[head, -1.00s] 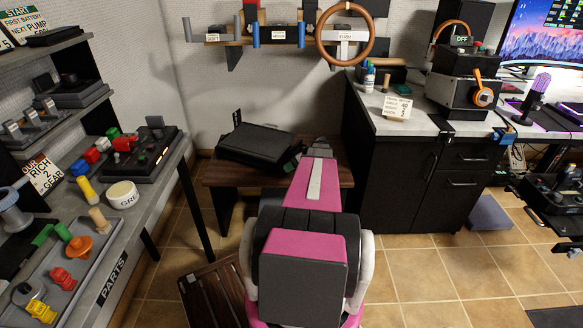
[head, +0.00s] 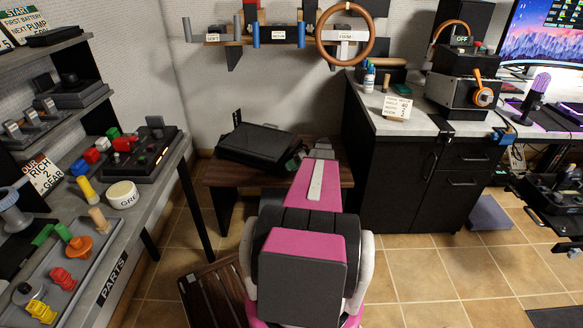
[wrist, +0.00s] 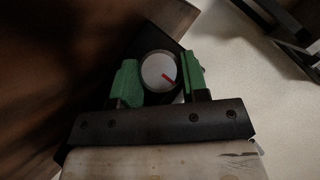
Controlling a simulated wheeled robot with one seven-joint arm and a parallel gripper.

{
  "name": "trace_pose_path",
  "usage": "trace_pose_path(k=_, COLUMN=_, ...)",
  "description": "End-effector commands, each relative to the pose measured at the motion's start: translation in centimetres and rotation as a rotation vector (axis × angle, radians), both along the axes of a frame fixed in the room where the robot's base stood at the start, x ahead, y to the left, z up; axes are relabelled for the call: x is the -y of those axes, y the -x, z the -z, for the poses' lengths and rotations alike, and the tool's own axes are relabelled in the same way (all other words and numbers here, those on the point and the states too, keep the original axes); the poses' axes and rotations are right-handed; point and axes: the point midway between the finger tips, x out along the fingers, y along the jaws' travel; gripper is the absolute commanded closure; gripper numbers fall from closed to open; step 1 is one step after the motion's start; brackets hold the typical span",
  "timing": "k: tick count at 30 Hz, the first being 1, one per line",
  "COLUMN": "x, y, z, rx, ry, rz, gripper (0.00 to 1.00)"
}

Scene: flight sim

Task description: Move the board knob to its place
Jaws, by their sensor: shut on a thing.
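In the head view my gripper (head: 296,160) is at the right end of a black box-like board (head: 256,143), low over the wooden bench. The knob is hidden in the head view.
The dark wooden bench (head: 225,176) stands against the back wall. A black cabinet (head: 398,178) is close on the right. A grey shelf labelled PARTS (head: 140,212) with several coloured parts is on the left. A wheel rack (head: 290,35) hangs above.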

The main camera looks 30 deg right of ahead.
Motion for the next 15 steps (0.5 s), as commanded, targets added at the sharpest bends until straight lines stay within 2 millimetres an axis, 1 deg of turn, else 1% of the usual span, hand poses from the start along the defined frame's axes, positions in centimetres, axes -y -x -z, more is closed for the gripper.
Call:
trace_pose_path(k=1, x=0.27, y=-0.25, z=0.22, rx=-0.025, ry=-0.037, rz=-0.001, gripper=0.83)
trace_pose_path(k=15, x=0.31, y=-0.27, z=0.49, rx=-0.262, ry=-0.383, rz=0.0, gripper=0.83)
